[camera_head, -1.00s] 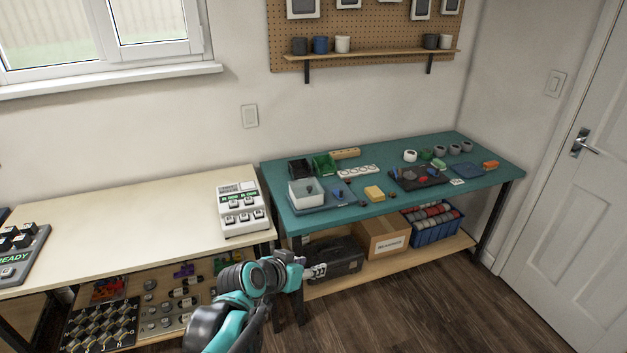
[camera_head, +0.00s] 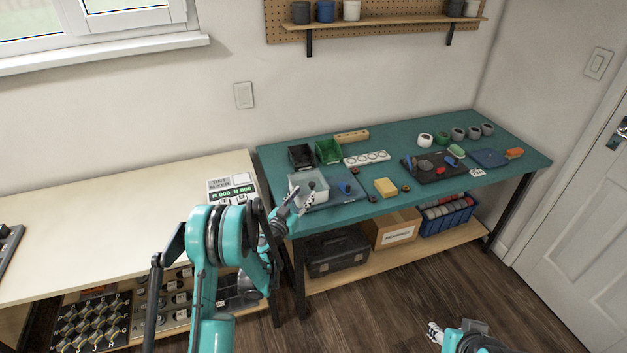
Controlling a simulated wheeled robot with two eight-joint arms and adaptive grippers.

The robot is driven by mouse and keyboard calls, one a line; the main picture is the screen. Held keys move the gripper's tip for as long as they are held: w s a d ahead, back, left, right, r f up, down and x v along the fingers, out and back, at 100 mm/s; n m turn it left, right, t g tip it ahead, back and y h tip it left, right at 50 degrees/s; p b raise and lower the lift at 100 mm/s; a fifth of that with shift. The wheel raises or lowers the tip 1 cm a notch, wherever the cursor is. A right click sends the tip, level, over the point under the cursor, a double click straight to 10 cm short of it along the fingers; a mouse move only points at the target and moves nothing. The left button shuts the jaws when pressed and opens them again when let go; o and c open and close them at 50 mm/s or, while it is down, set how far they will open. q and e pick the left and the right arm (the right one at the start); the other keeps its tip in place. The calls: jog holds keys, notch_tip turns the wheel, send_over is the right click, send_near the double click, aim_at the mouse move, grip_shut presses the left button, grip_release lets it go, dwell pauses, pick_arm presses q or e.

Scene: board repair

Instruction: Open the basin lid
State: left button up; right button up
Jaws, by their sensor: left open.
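The basin (camera_head: 298,180) is a pale box with a greyish top at the front left of the teal table (camera_head: 400,205). I cannot clearly make out the lid's edge or handle. My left gripper (camera_head: 300,198) is open, with its fingers over or right beside the front of the basin, hiding part of it. I cannot tell whether the fingers touch it. My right gripper (camera_head: 435,333) is low at the bottom of the view, over the floor and away from the table; its opening is too small to judge.
A blue mat (camera_head: 348,191) and a yellow block (camera_head: 386,187) lie right of the basin. A black tray (camera_head: 440,170) holds small parts. The wooden bench (camera_head: 110,215) is left.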

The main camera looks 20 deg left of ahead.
aim_at(310, 186)
pick_arm(q)
jog(key=w+b, duration=0.1)
jog(key=w, duration=0.2)
jog(key=w+d, duration=0.1)
jog(key=w, duration=0.2)
jog(key=shift+d+f+b, duration=0.1)
jog(key=shift+d+b, duration=0.05)
jog(key=shift+b, duration=0.2)
jog(key=shift+w+d, duration=0.1)
jog(key=shift+w, duration=0.4)
grip_shut()
